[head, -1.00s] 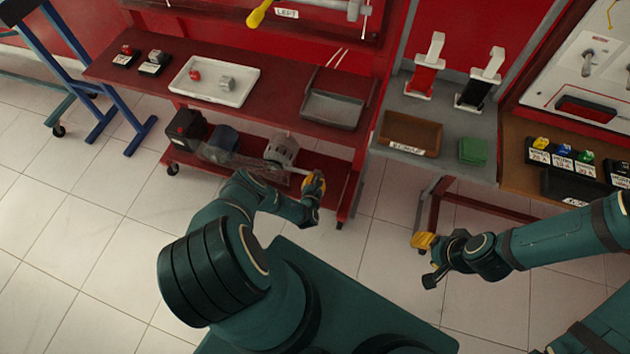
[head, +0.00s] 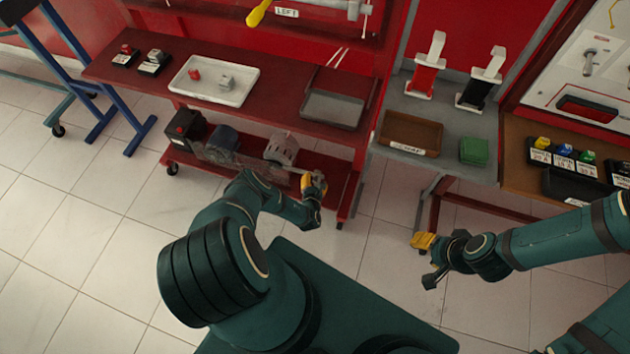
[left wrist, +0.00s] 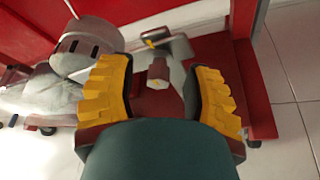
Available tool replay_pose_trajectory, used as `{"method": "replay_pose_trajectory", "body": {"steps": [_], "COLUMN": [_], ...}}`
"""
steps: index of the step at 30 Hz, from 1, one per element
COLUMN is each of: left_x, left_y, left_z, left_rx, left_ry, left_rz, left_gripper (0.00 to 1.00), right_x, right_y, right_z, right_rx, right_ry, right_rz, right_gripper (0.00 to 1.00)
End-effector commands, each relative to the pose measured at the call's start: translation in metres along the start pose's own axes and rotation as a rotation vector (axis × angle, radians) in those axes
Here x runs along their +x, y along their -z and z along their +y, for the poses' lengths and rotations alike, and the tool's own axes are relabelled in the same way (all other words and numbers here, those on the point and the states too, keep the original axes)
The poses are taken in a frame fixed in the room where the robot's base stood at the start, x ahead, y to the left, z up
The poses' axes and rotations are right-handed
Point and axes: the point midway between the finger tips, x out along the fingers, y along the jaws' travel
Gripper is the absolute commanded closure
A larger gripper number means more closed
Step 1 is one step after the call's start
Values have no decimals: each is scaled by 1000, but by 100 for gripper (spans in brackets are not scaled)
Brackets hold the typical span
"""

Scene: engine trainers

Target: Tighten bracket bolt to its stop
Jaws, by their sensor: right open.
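In the left wrist view a grey bolt-like part with a blocky head (left wrist: 158,72) stands at a pale grey bracket (left wrist: 172,50) on the red stand. My left gripper (left wrist: 158,95) has its yellow fingers spread, one on each side of the bolt head in the picture, with gaps showing. I cannot tell how deep the head lies between them. In the head view my left gripper (head: 314,186) is at the right end of the lower red shelf and hides the bolt. My right gripper (head: 427,256) is open and empty over the floor, at right.
A grey motor-like housing (left wrist: 88,45) is close beside the left finger; it also shows in the head view (head: 282,149). A red leg (left wrist: 255,90) stands right of the fingers. The upper red bench holds a white tray (head: 252,98) and a grey tray (head: 333,108).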

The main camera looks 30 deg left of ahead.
Motion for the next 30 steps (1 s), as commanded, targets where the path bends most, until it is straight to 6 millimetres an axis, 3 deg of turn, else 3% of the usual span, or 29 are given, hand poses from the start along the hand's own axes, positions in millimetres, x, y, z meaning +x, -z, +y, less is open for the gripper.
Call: {"method": "replay_pose_trajectory", "body": {"steps": [13,30], "left_x": [-1,-27], "left_y": [-10,-69], "left_z": [7,46], "left_rx": [-2,-2], "left_ry": [-4,-3], "left_rz": [-6,-4], "left_gripper": [51,51], "right_x": [0,0], "right_y": [0,0], "right_z": [0,0], "right_rx": [0,0], "right_ry": [0,0], "right_rz": [0,0], "right_gripper": [51,51]}}
